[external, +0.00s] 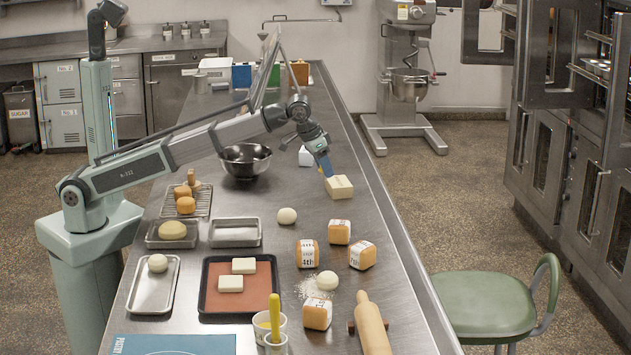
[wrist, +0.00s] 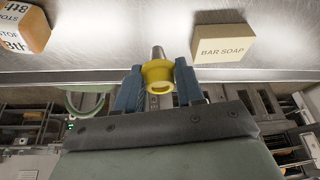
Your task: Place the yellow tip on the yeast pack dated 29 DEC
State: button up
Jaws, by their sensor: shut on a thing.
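My gripper (external: 323,165) is shut on the yellow tip, a yellow-collared piece with a metal nozzle, above the far half of the steel bench. In the wrist view the yellow tip (wrist: 158,76) sits between the blue fingers of my gripper (wrist: 158,90). A cream block lettered BAR SOAP (wrist: 222,51) lies beside it, apart from the tip; it also shows below my gripper in the external view (external: 340,188). Two cream blocks, possibly yeast packs, lie on the red-lined tray: one behind (external: 244,265), one in front (external: 230,284). I cannot read any date on them.
Several labelled brown loaves stand on the bench, one at the upper left of the wrist view (wrist: 24,27).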

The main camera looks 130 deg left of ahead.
jog(key=shift+s+a+r+n+g, duration=0.45)
jog(key=shift+s+a+r+n, duration=0.8)
jog(key=shift+s+a, duration=6.15)
jog(key=shift+s+a+r+n+g, duration=0.45)
jog(key=shift+s+a+r+n, duration=0.75)
jog(key=shift+s+a, duration=6.1)
jog(key=shift+y, duration=0.3)
jog(key=shift+s+d+f, duration=0.25)
jog(key=shift+f, duration=1.25)
jog(key=shift+s+d+f, duration=0.2)
jog(key=shift+f, duration=1.35)
jog(key=shift+s+d+f, duration=0.25)
jog(key=shift+f, duration=1.25)
jog(key=shift+f, duration=0.2)
jog(key=o, duration=1)
jog(key=shift+r, duration=0.1)
jog(key=v, duration=1.2)
jog(key=shift+r, duration=0.15)
